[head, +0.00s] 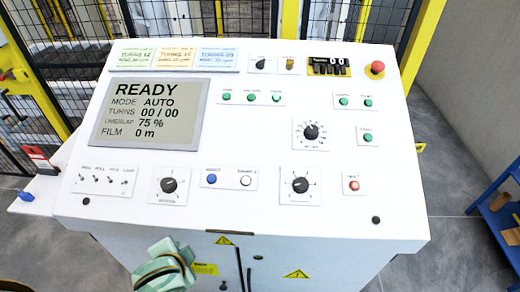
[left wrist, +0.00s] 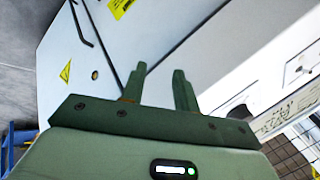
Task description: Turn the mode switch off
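The white control console (head: 250,215) fills the middle of the head view. Its screen (head: 148,115) reads READY, MODE AUTO. Near the top edge are a small black selector knob (head: 260,64) and a yellow-brown one (head: 290,63). Their labels are too small to read, so I cannot tell which control is the mode switch. My left gripper (head: 166,262) is low in front of the console, below its front edge. In the left wrist view its two green fingers (left wrist: 158,80) are apart and empty, with the white console body beyond. My right gripper is not in view.
The panel also carries a red mushroom button (head: 377,68), a row of toggle switches (head: 105,180), larger black dials (head: 169,185), and several green buttons. A mesh fence with yellow posts (head: 420,40) stands behind. A blue rack (head: 500,220) is at right, with clear floor between.

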